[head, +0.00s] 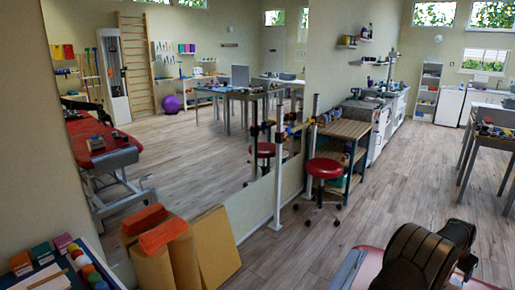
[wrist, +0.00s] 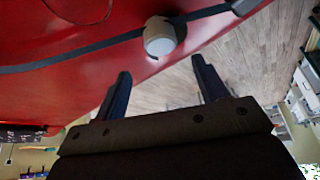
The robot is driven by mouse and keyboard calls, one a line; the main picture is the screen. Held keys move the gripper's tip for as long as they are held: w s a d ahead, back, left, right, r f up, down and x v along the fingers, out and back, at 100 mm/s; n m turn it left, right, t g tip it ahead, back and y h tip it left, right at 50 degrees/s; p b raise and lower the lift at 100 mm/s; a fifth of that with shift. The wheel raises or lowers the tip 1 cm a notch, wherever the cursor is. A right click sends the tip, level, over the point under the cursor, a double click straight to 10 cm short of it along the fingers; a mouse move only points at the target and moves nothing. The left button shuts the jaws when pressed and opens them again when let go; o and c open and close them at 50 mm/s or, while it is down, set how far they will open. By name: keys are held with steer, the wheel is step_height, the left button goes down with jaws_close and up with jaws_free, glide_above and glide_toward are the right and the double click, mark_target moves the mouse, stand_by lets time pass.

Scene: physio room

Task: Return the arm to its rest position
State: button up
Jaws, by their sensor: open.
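My gripper (wrist: 161,67) shows in the wrist view with its two dark fingers spread apart and nothing between them. Beyond the fingertips is a red padded surface (wrist: 60,88) with a dark strap (wrist: 95,46) across it. A pale round-ended object (wrist: 160,38) lies at the strap, near the edge of the red surface, apart from the fingers. In the head view, dark parts of my arm stand over the red surface (head: 374,264) at the lower right; the fingers cannot be made out there.
A red stool (head: 323,169) stands beside a wooden-topped bench (head: 346,128). A table (head: 488,133) is at the right. The wooden floor (head: 400,190) between is clear. A large mirror covers the left wall.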

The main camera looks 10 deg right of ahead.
mark_target(453, 282)
steer(key=x, duration=1.1)
steer(key=shift+f, duration=0.15)
steer(key=shift+r, duration=0.25)
